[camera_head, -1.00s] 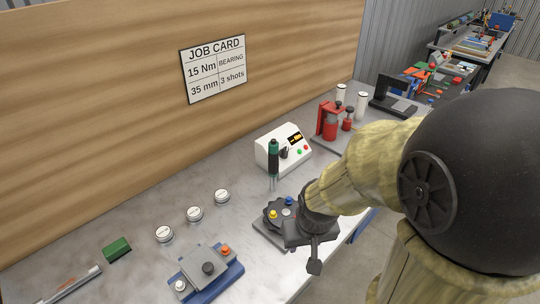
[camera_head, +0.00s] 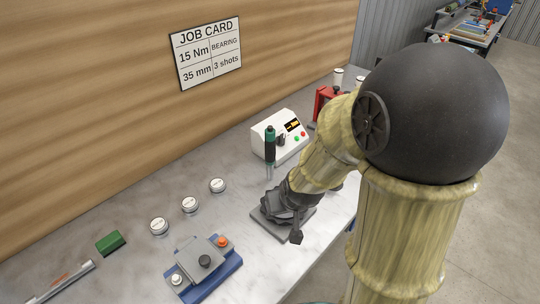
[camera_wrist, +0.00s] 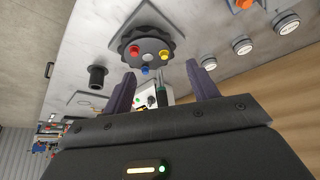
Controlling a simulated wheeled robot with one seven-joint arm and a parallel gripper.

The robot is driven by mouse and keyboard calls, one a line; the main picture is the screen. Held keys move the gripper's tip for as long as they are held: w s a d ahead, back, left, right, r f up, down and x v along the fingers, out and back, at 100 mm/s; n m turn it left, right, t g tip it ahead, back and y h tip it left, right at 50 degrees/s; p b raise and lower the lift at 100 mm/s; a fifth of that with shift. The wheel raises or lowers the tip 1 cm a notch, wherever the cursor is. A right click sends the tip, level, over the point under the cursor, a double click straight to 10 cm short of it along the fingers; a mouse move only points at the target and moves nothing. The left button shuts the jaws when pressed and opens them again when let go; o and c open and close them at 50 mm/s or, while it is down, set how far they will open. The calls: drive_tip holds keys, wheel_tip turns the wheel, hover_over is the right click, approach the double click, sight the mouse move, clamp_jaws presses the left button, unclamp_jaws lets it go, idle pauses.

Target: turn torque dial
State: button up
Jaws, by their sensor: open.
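The white controller box (camera_head: 290,150) stands at the back of the bench with a small lit display, a black dial (camera_head: 281,140), and green and red buttons. In the wrist view the box (camera_wrist: 143,101) shows partly, low between the fingers. My gripper (camera_head: 284,207) is at the black fixture, low over the bench and in front of the box, apart from the dial. In the wrist view my gripper (camera_wrist: 162,82) is open with nothing between its fingertips. The fixture's round plate (camera_wrist: 150,48) has red, yellow and blue knobs, hidden by my gripper in the head view.
The job card (camera_head: 207,53) reads 15 Nm. Several round white gauges (camera_head: 190,205) and a blue-based fixture (camera_head: 204,267) lie to the left. A red press (camera_head: 322,101) stands behind my arm.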

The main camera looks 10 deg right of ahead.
drive_tip(key=w+f+m+t+h+b, duration=0.2)
drive_tip(key=w+t+b, duration=0.4)
drive_tip(key=w+t, duration=0.6)
drive_tip(key=w+f+h, duration=0.1)
drive_tip(key=w, duration=0.3)
drive_tip(key=shift+w+f+m+h, duration=0.25)
drive_tip(key=shift+w+m+h, duration=0.05)
drive_tip(key=shift+w+d, duration=0.1)
drive_tip(key=shift+w, duration=0.05)
